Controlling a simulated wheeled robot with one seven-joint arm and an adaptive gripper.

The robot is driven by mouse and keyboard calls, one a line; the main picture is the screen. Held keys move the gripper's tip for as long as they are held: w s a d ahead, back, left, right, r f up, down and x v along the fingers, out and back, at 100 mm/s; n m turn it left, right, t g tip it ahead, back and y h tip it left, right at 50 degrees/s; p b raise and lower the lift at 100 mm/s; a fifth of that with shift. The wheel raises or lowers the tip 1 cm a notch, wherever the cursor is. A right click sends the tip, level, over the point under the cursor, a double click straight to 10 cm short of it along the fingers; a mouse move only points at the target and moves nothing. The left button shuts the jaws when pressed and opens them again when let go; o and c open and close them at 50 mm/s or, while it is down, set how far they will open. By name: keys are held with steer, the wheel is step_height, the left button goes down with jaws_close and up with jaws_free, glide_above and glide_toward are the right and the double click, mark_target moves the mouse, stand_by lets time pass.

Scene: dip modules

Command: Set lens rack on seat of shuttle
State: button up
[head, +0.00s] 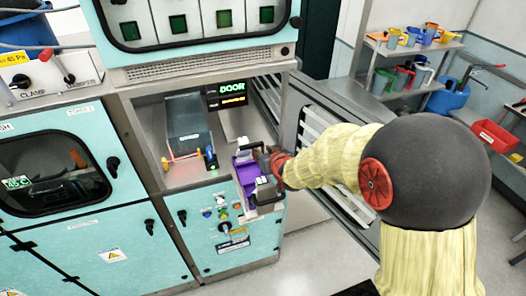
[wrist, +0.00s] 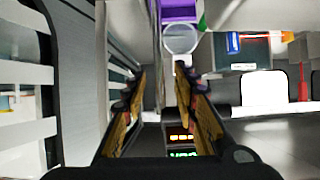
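A purple rack-like piece (head: 246,174) with a dark handle and pale parts is at the front right of the machine's bay, and I take it to be the lens rack. My gripper (head: 272,162) is right at its handle side. In the wrist view, my two fingers (wrist: 160,80) stand apart with a visible gap. A purple part (wrist: 180,10) and a round clear disc (wrist: 180,38) show beyond the tips. Whether the fingers grip the handle is unclear. In the bay, a small unit with blue and orange parts (head: 209,158) sits by a green light; it may be the shuttle.
The open bay (head: 185,178) has a grey box (head: 188,122) inside and a lit DOOR display (head: 231,88) at its upper right. Slatted metal rails (head: 318,135) run along the right. Shelves with coloured jugs (head: 408,75) stand farther back.

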steer(key=shift+f, duration=0.1)
steer(key=shift+s, duration=0.1)
steer(key=v, duration=1.2)
steer(key=s+d+f+m+g+h+b, duration=0.2)
steer(key=s+d+f+h+b, duration=0.1)
steer(key=s+d+b, duration=0.6)
steer(key=s+d+f+g+b, duration=0.1)
steer(key=s+f+b, duration=0.1)
steer(key=s, duration=0.4)
steer(key=s+d+f+g+b, duration=0.1)
steer(key=s+f+b, duration=0.1)
steer(key=s, duration=0.5)
steer(key=s+d+f+m+g+b, duration=0.1)
steer(key=s+f+g+b, duration=0.1)
steer(key=s, duration=0.5)
steer(key=shift+d+f+b, duration=0.25)
steer(key=shift+d+b, duration=0.05)
steer(key=shift+b, duration=0.55)
steer(key=shift+w, duration=0.1)
